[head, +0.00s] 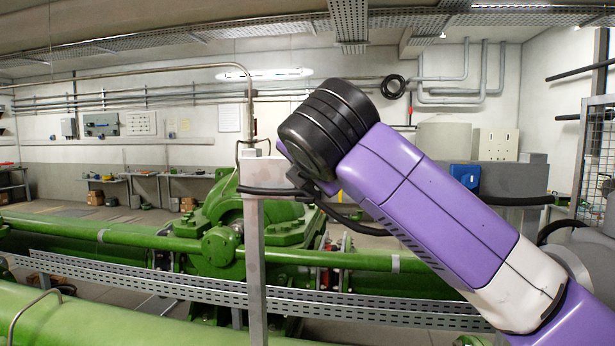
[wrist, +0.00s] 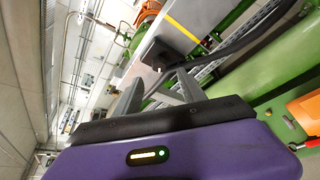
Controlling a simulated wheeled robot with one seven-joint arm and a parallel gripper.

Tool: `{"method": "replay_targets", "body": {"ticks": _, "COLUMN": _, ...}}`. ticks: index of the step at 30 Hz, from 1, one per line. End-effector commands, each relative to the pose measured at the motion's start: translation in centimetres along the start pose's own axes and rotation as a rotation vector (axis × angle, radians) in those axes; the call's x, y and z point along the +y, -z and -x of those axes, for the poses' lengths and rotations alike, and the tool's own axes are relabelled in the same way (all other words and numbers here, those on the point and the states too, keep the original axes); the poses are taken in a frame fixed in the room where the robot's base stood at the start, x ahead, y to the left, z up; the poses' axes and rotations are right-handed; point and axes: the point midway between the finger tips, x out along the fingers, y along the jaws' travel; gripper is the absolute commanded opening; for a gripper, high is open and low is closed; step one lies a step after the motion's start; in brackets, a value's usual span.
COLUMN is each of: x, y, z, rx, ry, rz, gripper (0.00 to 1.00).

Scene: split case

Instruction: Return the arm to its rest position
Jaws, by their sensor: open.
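My gripper (wrist: 160,80) shows in the wrist view, with two grey fingers spread apart and nothing seen between them. A black fitting on a grey metal beam (wrist: 160,48) lies beyond the fingertips in that view; I cannot tell how far away it is. In the head view my purple and white arm reaches up and left from the lower right, ending in a black ribbed joint. The gripper's fingers are hidden or cannot be made out there.
A grey post (head: 256,265) with a bent pipe on top stands just left of my arm. Large green machinery (head: 225,225) and a slotted metal rail (head: 200,284) run across the floor. A wire-mesh cage (head: 597,165) stands at the right edge.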

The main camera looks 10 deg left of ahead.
Motion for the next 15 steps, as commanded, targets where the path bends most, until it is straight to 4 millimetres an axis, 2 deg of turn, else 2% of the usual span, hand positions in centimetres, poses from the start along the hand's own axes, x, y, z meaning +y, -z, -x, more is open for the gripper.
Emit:
{"method": "replay_targets", "body": {"ticks": 10, "x": 0.5, "y": 0.0, "z": 0.0, "rx": 0.001, "ry": -0.020, "rz": -0.057, "gripper": 0.48}}
{"method": "replay_targets", "body": {"ticks": 13, "x": 2.4, "y": -0.1, "z": 0.3, "rx": 0.000, "ry": -0.094, "rz": -0.148, "gripper": 0.48}}
{"method": "replay_targets", "body": {"ticks": 15, "x": 4.7, "y": -0.3, "z": 1.2, "rx": 0.003, "ry": -0.183, "rz": -0.223, "gripper": 0.48}}
